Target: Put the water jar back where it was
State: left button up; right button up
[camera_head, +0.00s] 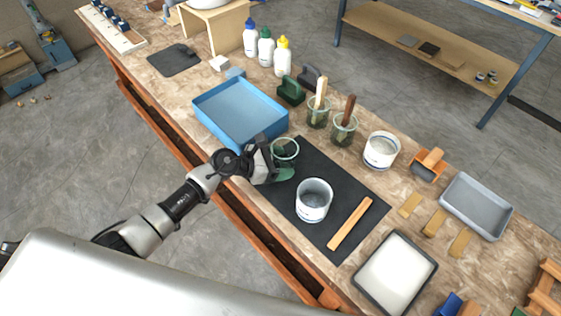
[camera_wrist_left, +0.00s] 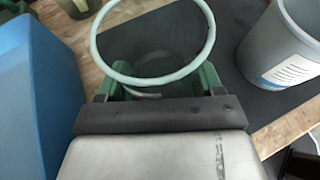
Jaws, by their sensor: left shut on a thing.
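The water jar (camera_head: 285,152) is a clear glass jar with a pale green rim. It is at the upper left edge of the black mat (camera_head: 350,188), next to the blue tray. My left gripper (camera_head: 280,173) is shut on the jar from its near side. In the left wrist view the jar (camera_wrist_left: 152,50) stands upright between the green fingers of the gripper (camera_wrist_left: 158,86). Whether its base touches the mat is hard to tell. My right gripper is not in view.
A blue tray (camera_head: 212,120) is left of the jar. A white-grey pot (camera_head: 314,202) and a wooden strip (camera_head: 350,223) lie on the mat to the right. Two glass jars with brushes (camera_head: 318,112) (camera_head: 343,130) stand behind. A white-filled tray (camera_head: 361,262) is at front right.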

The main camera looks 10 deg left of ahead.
pick_arm(q)
jog(key=shift+f, duration=0.15)
jog(key=o, duration=1.1)
jog(key=shift+c, duration=0.2)
jog(key=shift+r, duration=0.25)
jog(key=shift+s+a, duration=0.15)
jog(key=shift+a, duration=0.2)
jog(key=b+v, duration=0.1)
jog(key=v, duration=0.9)
jog(key=shift+s+a+r+b, duration=0.1)
jog(key=shift+s+a+b, duration=0.15)
jog(key=shift+b, duration=0.15)
jog(key=shift+s+a+r, duration=0.15)
jog(key=shift+a+r, duration=0.05)
jog(key=shift+r, duration=0.05)
